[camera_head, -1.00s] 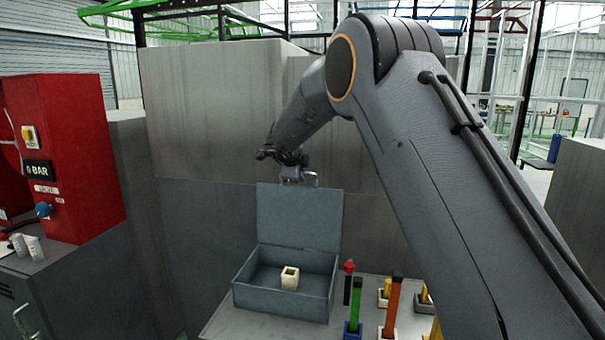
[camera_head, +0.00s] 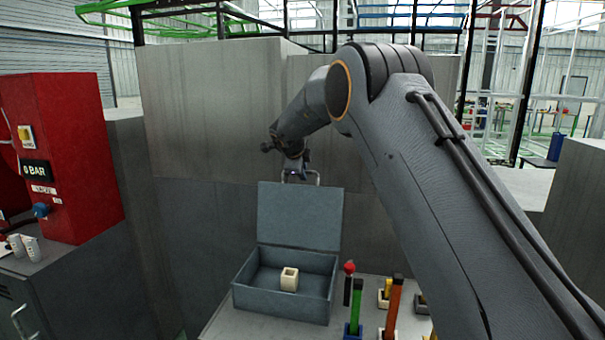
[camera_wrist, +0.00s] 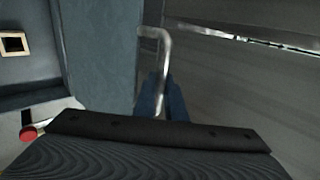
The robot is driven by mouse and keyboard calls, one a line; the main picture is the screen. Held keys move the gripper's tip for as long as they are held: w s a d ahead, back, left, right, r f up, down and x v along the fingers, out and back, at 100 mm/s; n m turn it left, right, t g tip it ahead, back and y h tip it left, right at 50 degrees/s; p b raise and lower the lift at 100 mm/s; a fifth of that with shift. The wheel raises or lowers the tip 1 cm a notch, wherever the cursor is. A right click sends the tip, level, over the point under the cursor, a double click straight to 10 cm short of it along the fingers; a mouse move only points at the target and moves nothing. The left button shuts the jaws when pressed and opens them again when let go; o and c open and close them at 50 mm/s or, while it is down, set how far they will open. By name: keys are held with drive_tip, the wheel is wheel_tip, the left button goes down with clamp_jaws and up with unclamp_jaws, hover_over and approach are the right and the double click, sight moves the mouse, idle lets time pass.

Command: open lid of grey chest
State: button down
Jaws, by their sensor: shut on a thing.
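The grey chest (camera_head: 281,301) stands on a table, and its lid (camera_head: 299,215) is raised about upright at the back. A small cream square holder (camera_head: 289,279) sits inside the chest; it also shows in the wrist view (camera_wrist: 14,43). A metal handle (camera_wrist: 164,60) is fixed at the lid's top edge. My gripper (camera_head: 299,177) is at this handle, above the lid. In the wrist view my gripper (camera_wrist: 165,98) is shut on the handle, its fingers partly hidden by the wrist body.
Right of the chest, several coloured sticks stand in small holders, among them a green one (camera_head: 356,305) and an orange one (camera_head: 393,303). A red-topped piece (camera_head: 349,268) is close to the chest's right side. A red cabinet (camera_head: 68,160) stands at left. Grey panels (camera_head: 215,115) rise behind.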

drive_tip(key=c, duration=1.8)
unclamp_jaws()
drive_tip(key=shift+d, duration=0.15)
drive_tip(key=shift+s+a+r+b, duration=0.25)
drive_tip(key=shift+s+r+b, duration=0.1)
drive_tip(key=shift+r, duration=0.1)
drive_tip(key=b+v, duration=0.2)
drive_tip(key=v, duration=0.4)
drive_tip(key=shift+s+r, duration=0.15)
drive_tip(key=shift+s, duration=0.15)
